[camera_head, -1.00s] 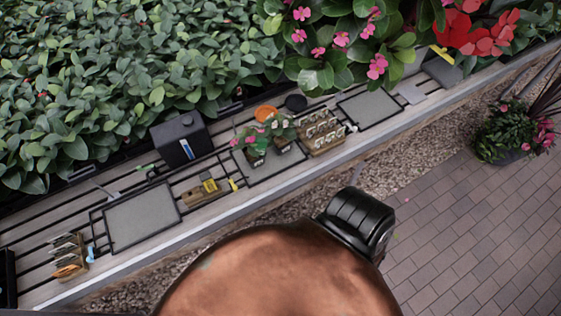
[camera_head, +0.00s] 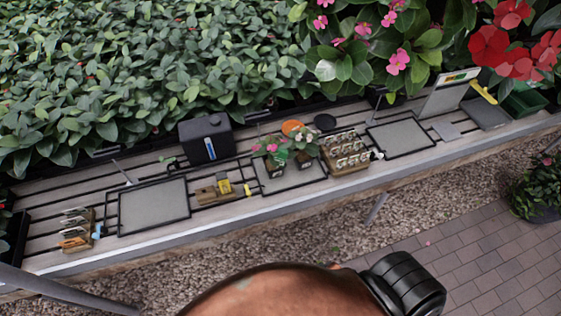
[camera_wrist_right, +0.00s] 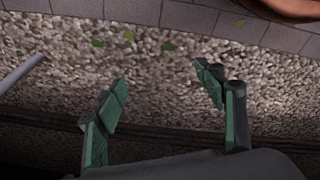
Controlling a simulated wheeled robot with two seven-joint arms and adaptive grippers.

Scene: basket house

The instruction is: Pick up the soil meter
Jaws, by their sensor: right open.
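A small yellow item (camera_head: 225,187), possibly the soil meter, stands at a wooden block (camera_head: 207,194) on the slatted bench, between two grey mats. It is too small to identify for certain. A smaller yellow piece (camera_head: 247,190) lies just right of it. My right gripper (camera_wrist_right: 165,85) shows in the right wrist view with its green-padded fingers spread wide and nothing between them. Gravel lies beyond the fingers, and the bench items are not in that view. My left gripper is in neither view.
A black box (camera_head: 206,138) stands behind the wooden block. Potted pink flowers (camera_head: 272,148) and a wooden rack (camera_head: 346,152) stand to its right. Bare mats (camera_head: 153,205) (camera_head: 400,137) leave free room. A large brown rounded object (camera_head: 285,292) fills the bottom foreground.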

